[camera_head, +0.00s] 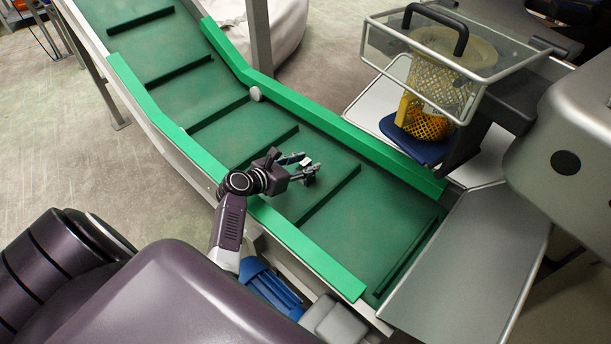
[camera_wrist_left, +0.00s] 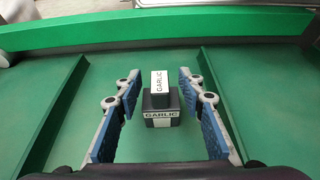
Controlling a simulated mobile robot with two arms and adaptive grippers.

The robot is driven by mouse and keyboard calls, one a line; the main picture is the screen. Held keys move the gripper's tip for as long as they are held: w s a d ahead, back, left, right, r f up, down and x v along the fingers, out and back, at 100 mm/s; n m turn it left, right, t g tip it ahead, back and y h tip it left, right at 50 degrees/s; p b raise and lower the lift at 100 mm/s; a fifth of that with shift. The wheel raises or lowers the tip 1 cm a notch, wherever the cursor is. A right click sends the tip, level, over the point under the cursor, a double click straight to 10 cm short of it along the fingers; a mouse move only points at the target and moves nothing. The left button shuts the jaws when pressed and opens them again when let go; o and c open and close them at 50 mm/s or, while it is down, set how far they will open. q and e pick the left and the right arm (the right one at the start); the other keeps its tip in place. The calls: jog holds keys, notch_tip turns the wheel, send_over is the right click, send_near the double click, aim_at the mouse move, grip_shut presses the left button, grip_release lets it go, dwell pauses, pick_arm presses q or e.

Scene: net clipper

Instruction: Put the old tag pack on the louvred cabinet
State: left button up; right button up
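A small dark block with white labels reading "GARLIC" (camera_wrist_left: 161,101), which looks like the tag pack, is on the green conveyor belt (camera_head: 400,215) in the left wrist view. My left gripper (camera_head: 303,170) is over the belt. It is open, with its two blue-padded fingers on either side of the block and clear gaps between. I cannot make out the block in the head view. I cannot pick out the louvred cabinet for certain. My right gripper is not in view.
The belt has raised cross bars and bright green side walls (camera_head: 355,147). A pale round item (camera_head: 255,94) lies by the far wall. A yellow net basket (camera_head: 438,85) stands in a wire-railed holder at right. A ribbed blue part (camera_head: 270,287) is below my left arm.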

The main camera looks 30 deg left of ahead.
pick_arm(q)
jog(key=shift+w, duration=0.1)
grip_shut()
dwell(0.4)
